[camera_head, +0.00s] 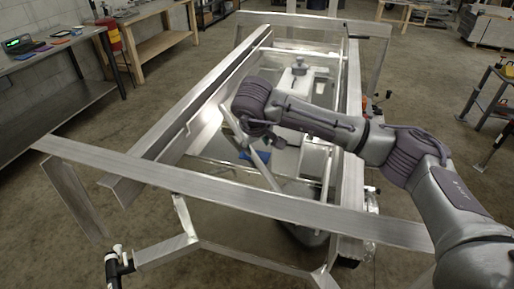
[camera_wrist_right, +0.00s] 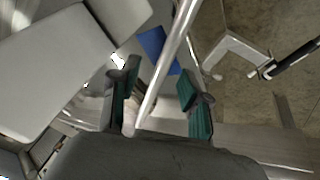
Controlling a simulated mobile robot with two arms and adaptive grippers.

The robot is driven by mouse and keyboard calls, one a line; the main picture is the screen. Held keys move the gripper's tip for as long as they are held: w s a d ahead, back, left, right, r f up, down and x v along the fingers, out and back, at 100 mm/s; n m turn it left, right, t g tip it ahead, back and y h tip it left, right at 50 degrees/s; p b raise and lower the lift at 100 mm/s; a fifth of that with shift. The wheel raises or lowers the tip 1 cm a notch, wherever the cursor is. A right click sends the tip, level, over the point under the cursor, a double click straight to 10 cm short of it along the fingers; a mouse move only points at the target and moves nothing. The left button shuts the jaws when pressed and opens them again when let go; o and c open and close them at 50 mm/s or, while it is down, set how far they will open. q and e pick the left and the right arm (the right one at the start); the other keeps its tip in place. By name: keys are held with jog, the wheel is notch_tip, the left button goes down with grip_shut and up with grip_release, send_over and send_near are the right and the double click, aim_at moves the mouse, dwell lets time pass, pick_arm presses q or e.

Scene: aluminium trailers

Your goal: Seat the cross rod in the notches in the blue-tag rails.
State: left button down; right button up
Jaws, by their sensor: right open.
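My right gripper (camera_head: 260,136) reaches down inside the trailer frame from the right; its fingers are small and partly hidden in the head view. In the right wrist view it (camera_wrist_right: 160,102) is open, with green-padded fingers apart. A slim silvery bar (camera_head: 264,172), which looks like the cross rod, runs slantwise below the gripper. In the wrist view the bar (camera_wrist_right: 174,45) passes between the open fingers; I cannot tell whether it touches them. A blue patch (camera_head: 254,156), perhaps a tag, lies beside the bar and also shows in the wrist view (camera_wrist_right: 158,46). No notches are clearly visible. My left gripper is out of view.
A long aluminium rail (camera_head: 180,117) bounds the frame on the left, and a crossbar (camera_head: 230,192) spans the front. A black-handled fitting (camera_head: 118,264) stands at the front left. A workbench (camera_head: 62,105) lies farther left. Open concrete floor surrounds the trailer.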

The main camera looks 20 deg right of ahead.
jog(key=b+v, duration=0.2)
jog(key=v, duration=0.8)
jog(key=shift+s, duration=0.15)
